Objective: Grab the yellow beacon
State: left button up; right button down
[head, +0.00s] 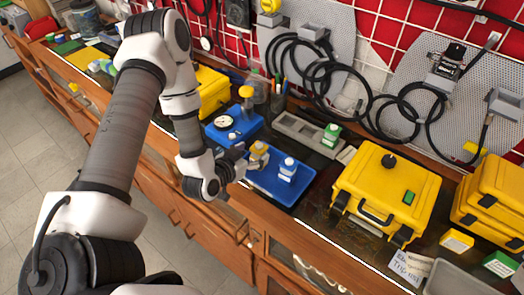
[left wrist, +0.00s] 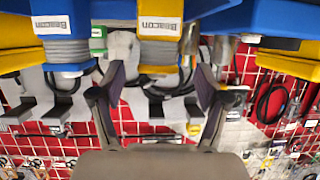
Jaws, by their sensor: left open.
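The yellow beacon (head: 259,151) stands upright on a blue tray (head: 263,186) on the bench, to the left of a white-and-blue beacon (head: 288,168). My left gripper (head: 240,162) is just left of the yellow beacon, low over the bench edge. In the left wrist view, the yellow beacon (left wrist: 160,50) shows a "Beacon" label between the two spread fingers of my left gripper (left wrist: 160,88). The fingers are open and appear not to touch it. The second labelled beacon (left wrist: 62,28) is at the upper left there. My right gripper is not in view.
A blue gauge unit (head: 233,127) stands behind the gripper. A yellow case (head: 384,192) is to the right of the tray. A grey holder (head: 303,130) and a green-topped item (head: 331,133) are behind it. Black cables (head: 305,75) hang on the wall.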

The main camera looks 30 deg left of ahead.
pick_arm(q)
jog(key=p+x, duration=0.1)
jog(key=x, duration=0.3)
jog(key=shift+d+f, duration=0.2)
jog(key=shift+w+f, duration=0.1)
jog(key=shift+w, duration=0.1)
jog(key=shift+s+a, duration=0.1)
jog(key=shift+s, duration=0.15)
jog(key=c, duration=0.5)
jog(key=shift+s, duration=0.15)
jog(key=c, duration=0.8)
